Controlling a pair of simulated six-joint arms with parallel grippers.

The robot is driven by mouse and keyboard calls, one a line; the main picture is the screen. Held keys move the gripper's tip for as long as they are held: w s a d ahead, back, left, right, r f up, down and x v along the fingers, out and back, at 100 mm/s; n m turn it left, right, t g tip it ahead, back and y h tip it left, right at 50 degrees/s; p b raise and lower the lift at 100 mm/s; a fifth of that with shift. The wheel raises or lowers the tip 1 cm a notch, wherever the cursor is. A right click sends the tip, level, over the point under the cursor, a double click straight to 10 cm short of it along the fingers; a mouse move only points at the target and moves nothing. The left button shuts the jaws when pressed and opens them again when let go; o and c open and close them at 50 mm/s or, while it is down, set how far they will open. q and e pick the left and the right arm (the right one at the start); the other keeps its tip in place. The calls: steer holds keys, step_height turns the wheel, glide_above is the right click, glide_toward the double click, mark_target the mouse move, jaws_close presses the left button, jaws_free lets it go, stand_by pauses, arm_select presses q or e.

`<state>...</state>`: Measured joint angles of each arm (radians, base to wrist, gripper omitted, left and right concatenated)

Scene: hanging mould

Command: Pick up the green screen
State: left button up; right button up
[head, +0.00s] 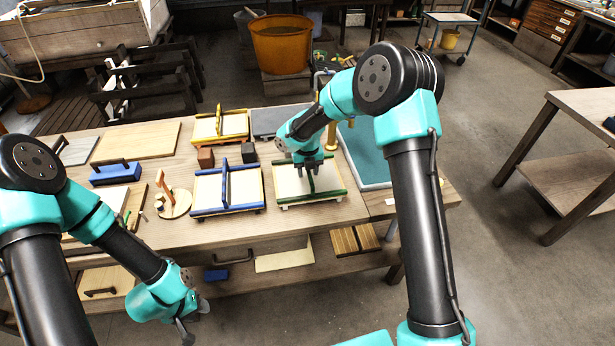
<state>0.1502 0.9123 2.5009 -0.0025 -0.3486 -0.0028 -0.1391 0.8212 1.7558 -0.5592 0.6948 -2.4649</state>
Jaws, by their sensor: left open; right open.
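The green screen (290,187) is a pale panel with a green frame and a raised green bar. It lies on the wooden table, right of the blue screen (245,187). My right gripper (311,178) is open above the green screen, around or just over its bar; I cannot tell whether it touches. The arm and gripper hide the screen's far side. My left gripper (196,322) is open and empty, low in front of the table's front edge, away from the screens.
A yellow screen (221,127) lies behind the blue one. A blue-handled block (116,173) and a round wooden stand (175,204) are at left. A teal-topped tray (362,160) lies right of the green screen.

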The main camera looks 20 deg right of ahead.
steer(key=shift+c, duration=0.2)
jaws_close()
steer(key=shift+r, duration=0.15)
steer(key=shift+r, duration=1.55)
steer(key=shift+s+a+r, duration=0.1)
steer(key=shift+s+r, duration=0.05)
steer(key=shift+s, duration=0.15)
steer(key=s+a+r, duration=0.1)
steer(key=s+a, duration=0.3)
steer(key=s, duration=1)
steer(key=shift+s+a+r, duration=0.15)
steer(key=shift+s, duration=0.25)
